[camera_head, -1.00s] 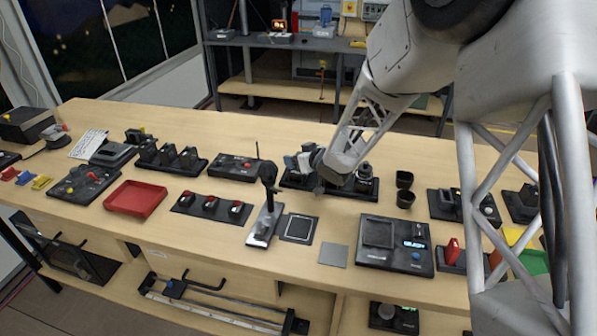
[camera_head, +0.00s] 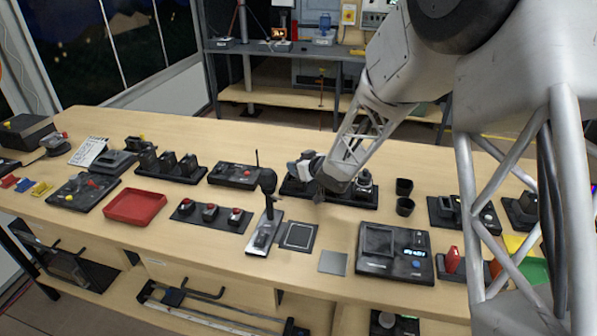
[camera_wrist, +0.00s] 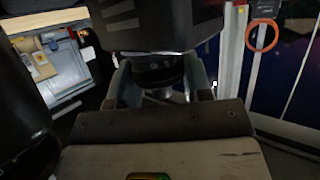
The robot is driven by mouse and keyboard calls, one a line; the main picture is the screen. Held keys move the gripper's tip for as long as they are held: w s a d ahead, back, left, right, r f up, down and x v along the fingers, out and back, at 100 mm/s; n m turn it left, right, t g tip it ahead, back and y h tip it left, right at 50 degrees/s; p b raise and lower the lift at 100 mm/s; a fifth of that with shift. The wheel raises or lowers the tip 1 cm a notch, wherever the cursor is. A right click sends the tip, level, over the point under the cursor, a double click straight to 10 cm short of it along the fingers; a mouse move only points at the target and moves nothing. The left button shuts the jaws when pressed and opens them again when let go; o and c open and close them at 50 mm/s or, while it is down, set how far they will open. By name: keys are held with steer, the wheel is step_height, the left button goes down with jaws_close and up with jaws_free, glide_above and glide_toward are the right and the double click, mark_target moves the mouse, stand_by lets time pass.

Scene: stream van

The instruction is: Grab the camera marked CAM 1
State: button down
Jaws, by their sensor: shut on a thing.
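My gripper (camera_head: 304,168) is above the left part of a black tray (camera_head: 331,196) at the back middle of the bench. In the wrist view its two fingers (camera_wrist: 160,84) are shut on a dark camera (camera_wrist: 155,28), gripping around its ringed lens part. The camera's body fills the top of that view. No CAM 1 marking can be read on it. In the head view the held camera is small and mostly hidden by my gripper. Another dark device (camera_head: 364,187) stands in the right part of the tray.
An upright microphone-like stand (camera_head: 267,205) is in front, left of the gripper. A red tray (camera_head: 135,207), a button box (camera_head: 235,175) and a console with a display (camera_head: 393,252) are also on the bench.

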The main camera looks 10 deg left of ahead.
steer(key=shift+r, duration=0.15)
steer(key=shift+r, duration=1.65)
steer(key=s+d, duration=0.3)
steer(key=s, duration=0.4)
steer(key=s+d+r, duration=0.1)
steer(key=s+d, duration=0.3)
steer(key=s, duration=0.3)
steer(key=shift+s+r, duration=0.15)
steer(key=shift+r, duration=0.1)
steer(key=shift+d, duration=0.1)
steer(key=shift+s, duration=0.1)
